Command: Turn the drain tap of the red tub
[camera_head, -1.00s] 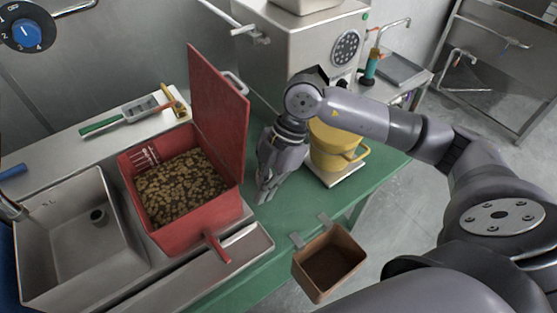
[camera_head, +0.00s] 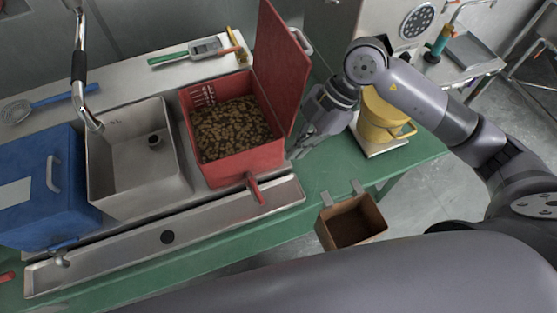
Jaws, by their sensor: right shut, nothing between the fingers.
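The red tub (camera_head: 237,168) stands on the counter with its red lid (camera_head: 281,65) open upright on the right. Brown lumpy bean-like pieces (camera_head: 233,125) fill it. Its drain tap, with a red handle (camera_head: 257,193), sticks out low on the front near the right corner. My right gripper (camera_head: 297,152) is shut and empty, pointing down over the green table just right of the tub. Its fingertips are close to the tub's right front corner and a little apart from the tap. Whether they touch the tub wall I cannot tell. My left gripper is not in view.
A metal sink (camera_head: 117,188) and a blue tub (camera_head: 40,205) stand left of the red tub. A steel trough (camera_head: 205,221) runs in front. A brown bin (camera_head: 355,240) hangs at the table edge. A yellow pitcher (camera_head: 378,125) stands behind my right gripper.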

